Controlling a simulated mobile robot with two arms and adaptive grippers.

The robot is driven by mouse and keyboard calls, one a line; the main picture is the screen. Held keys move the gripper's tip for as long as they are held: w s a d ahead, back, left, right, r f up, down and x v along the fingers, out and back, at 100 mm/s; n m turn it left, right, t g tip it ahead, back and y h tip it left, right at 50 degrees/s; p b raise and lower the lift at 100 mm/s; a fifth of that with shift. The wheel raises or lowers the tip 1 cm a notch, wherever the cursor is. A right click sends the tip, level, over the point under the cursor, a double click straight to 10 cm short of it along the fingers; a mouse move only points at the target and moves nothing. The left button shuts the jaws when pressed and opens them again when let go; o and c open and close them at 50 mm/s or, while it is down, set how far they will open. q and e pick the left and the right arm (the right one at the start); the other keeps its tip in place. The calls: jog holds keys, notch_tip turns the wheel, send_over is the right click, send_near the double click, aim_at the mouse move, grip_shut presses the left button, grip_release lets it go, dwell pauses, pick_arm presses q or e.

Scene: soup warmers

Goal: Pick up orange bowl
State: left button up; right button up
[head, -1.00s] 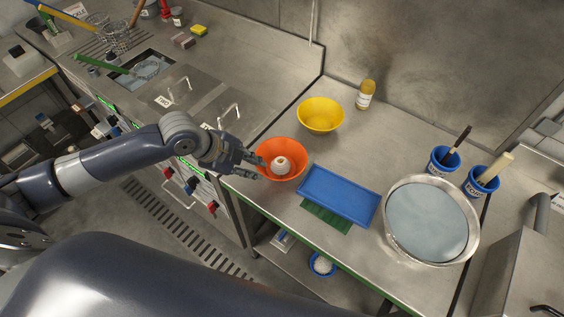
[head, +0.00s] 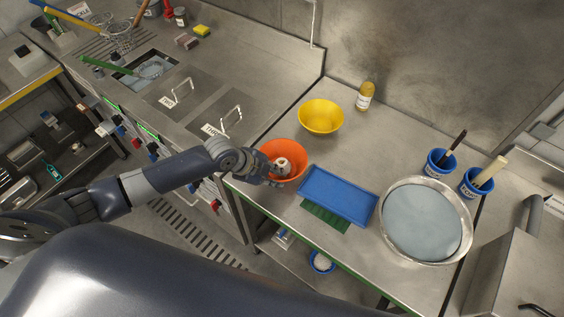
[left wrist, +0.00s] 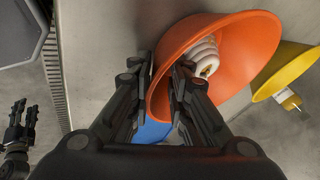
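The orange bowl (head: 291,148) stands on the steel counter with a small white ribbed thing (head: 282,166) in it. My left gripper (head: 276,171) is at the bowl's near left rim. In the left wrist view the fingers of the left gripper (left wrist: 165,72) straddle the wall of the orange bowl (left wrist: 245,45), one outside and one inside near the white thing (left wrist: 203,57). A gap shows between them, so the gripper looks open. My right gripper (left wrist: 25,110) shows small at the left of the left wrist view, its fingers apart and empty.
A blue tray (head: 338,194) lies close right of the bowl, over a green thing (head: 325,217). A yellow bowl (head: 321,116) and a bottle (head: 365,95) stand behind. A large round pan (head: 467,240) and two blue cups (head: 440,162) are at the right.

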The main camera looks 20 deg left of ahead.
pick_arm(q)
jog(key=shift+f, duration=0.1)
grip_shut()
dwell(0.4)
